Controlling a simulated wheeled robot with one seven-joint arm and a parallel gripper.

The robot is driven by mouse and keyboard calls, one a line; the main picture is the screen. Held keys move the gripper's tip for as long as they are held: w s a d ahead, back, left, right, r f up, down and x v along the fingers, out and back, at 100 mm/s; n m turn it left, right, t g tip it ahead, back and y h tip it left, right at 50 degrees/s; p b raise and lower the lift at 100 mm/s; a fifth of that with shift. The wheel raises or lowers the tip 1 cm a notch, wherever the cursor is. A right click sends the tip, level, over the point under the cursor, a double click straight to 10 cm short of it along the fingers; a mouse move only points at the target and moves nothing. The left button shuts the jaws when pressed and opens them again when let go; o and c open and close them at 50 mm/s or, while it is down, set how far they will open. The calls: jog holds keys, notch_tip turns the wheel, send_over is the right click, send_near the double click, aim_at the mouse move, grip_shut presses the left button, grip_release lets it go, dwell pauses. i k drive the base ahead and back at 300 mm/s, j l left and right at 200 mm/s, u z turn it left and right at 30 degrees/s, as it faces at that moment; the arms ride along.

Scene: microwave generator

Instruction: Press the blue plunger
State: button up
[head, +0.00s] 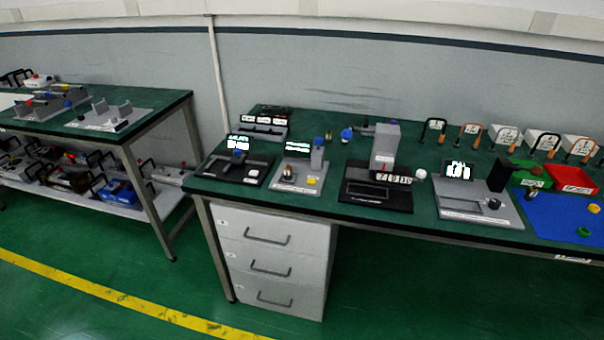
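No part is clearly readable as the blue plunger; several small blue parts show. A blue cap (318,142) sits on top of a grey block on a light device (299,178). A round blue knob (347,134) stands behind it at the back of the green table. A small blue part (239,154) sits on the black device (236,170) at the table's left end. Another blue knob (68,104) is on the separate left table. All are small in this view. My gripper is not in view.
The green-topped table (330,212) carries a grey tower device (385,145), a scale-like device (478,205), a red bin (572,180) and a blue mat (555,212). Grey drawers (270,262) stand beneath. The green floor in front is clear, with a yellow line (110,300).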

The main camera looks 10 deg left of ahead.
aim_at(318, 141)
jog(key=i+j, duration=0.4)
jog(key=i, duration=0.15)
jog(key=i+j, duration=0.45)
jog(key=i+u, duration=0.05)
jog(key=i, duration=0.05)
